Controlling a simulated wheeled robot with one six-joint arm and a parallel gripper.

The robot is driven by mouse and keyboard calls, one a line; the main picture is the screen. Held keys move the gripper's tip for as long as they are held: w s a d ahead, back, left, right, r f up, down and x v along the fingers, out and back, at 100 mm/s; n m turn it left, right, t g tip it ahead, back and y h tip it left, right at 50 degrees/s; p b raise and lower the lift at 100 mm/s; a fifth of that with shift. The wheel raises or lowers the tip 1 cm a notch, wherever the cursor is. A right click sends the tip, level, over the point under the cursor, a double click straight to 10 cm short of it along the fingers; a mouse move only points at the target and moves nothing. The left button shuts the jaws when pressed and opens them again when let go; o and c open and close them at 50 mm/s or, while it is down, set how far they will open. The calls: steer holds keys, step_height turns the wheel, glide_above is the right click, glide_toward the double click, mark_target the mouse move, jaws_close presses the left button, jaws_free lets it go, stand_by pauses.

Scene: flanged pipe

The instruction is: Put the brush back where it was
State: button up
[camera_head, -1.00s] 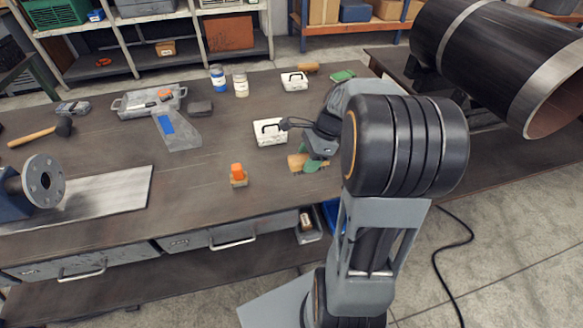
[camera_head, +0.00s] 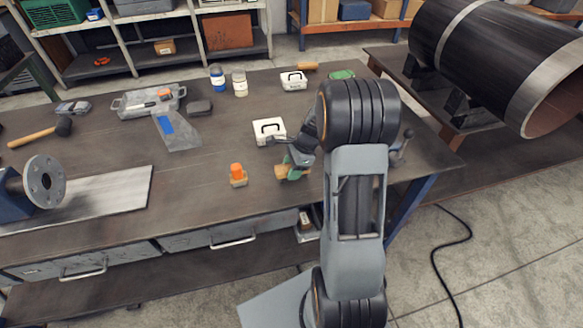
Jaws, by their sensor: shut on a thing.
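My gripper (camera_head: 297,161) is low over the right part of the workbench (camera_head: 215,190), just right of the nearer white box. It is shut on a small tan and green thing, which I take to be the brush (camera_head: 285,173). The tan part shows at the left and below the fingers. My gripper and arm hide part of it, and I cannot tell whether it touches the bench top.
A white box with a dark handle (camera_head: 268,132) stands close behind the brush. An orange-topped block (camera_head: 238,175) stands to its left. A grey tray (camera_head: 150,102), jars (camera_head: 240,84) and a hammer (camera_head: 40,132) lie farther off. A large pipe (camera_head: 495,62) is at the right.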

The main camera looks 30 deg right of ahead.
steer(key=shift+f, duration=0.15)
steer(key=o, duration=0.9)
steer(key=v, duration=1.1)
steer(key=shift+s+r, duration=0.1)
steer(key=shift+r, duration=0.15)
steer(key=s+a+r+n+t+h, duration=0.1)
steer(key=s+a+r+n+h, duration=0.1)
steer(key=s+a+n, duration=0.5)
steer(key=s+a+r+n+t+h, duration=0.2)
steer(key=s+a+n, duration=0.5)
steer(key=n, duration=0.6)
steer(key=shift+s+h, duration=0.3)
steer(key=shift+s, duration=0.35)
